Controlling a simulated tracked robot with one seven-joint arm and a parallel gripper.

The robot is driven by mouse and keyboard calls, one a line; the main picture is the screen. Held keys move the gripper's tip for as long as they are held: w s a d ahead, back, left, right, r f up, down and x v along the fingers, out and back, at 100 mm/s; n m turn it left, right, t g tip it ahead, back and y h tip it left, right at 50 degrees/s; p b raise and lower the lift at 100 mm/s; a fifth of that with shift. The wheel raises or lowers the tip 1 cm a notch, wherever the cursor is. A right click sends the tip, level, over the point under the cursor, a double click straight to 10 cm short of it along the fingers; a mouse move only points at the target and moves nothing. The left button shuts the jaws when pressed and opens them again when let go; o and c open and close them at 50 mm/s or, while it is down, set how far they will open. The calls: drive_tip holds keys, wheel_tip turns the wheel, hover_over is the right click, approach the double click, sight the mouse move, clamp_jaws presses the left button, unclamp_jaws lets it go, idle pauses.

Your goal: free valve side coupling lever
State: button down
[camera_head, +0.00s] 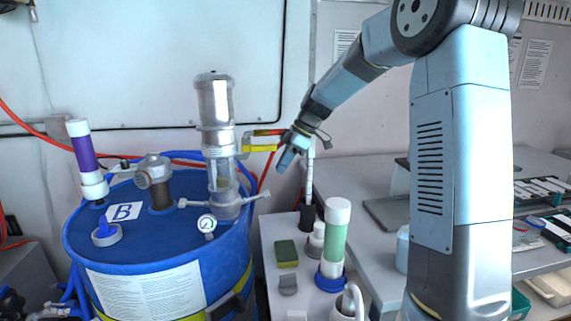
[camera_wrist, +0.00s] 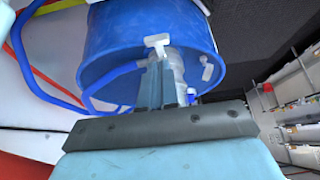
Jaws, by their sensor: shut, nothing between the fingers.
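A silver pump (camera_head: 216,115) stands upright on the blue drum (camera_head: 165,235) marked B. At its lower fitting, a grey lever (camera_head: 250,199) sticks out to the right and another (camera_head: 190,203) to the left. I cannot tell which is the valve side coupling lever. My gripper (camera_head: 285,162) is in the air right of the pump, above and right of the right lever, and apart from it. In the wrist view my gripper's fingers (camera_wrist: 168,92) are shut and empty, pointing toward the drum, with a pale T-shaped handle (camera_wrist: 157,40) beyond their tips.
A yellow fitting (camera_head: 258,149) with red parts juts from the pump toward my gripper. A pressure gauge (camera_head: 207,223) sits on the pump front. A green-and-white bottle (camera_head: 334,245) and a sponge (camera_head: 287,252) are on the white counter to the right. Blue and red hoses run behind the drum.

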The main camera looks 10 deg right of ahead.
sight(266, 194)
drive_tip(key=x, duration=0.7)
